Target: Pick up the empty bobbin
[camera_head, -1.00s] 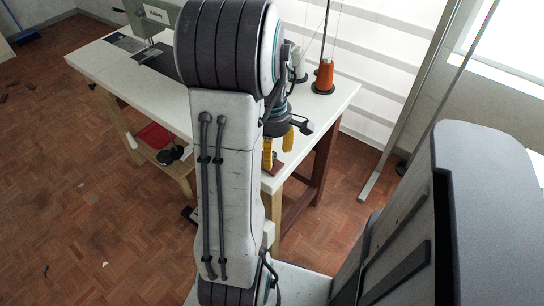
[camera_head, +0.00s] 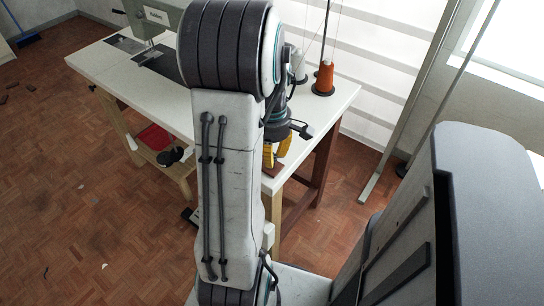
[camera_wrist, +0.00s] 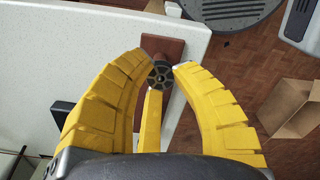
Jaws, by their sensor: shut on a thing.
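The bobbin (camera_wrist: 160,75) is a small dark disc with spoke-like holes in the wrist view. My gripper (camera_wrist: 161,70) has yellow ribbed fingers, and their tips close on the bobbin from both sides, with a third yellow finger below it. The bobbin is over a reddish-brown block (camera_wrist: 172,50) at the table's edge; whether it touches the block I cannot tell. In the head view my gripper (camera_head: 276,153) is at the near right corner of the white table, partly behind my arm, and the bobbin is hidden there.
The white table (camera_head: 318,110) carries a sewing machine (camera_head: 150,18) at its far left and an orange thread cone (camera_head: 324,77) at its right back. A red item (camera_head: 155,136) lies on the shelf below. A cardboard box (camera_wrist: 288,108) stands on the parquet floor.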

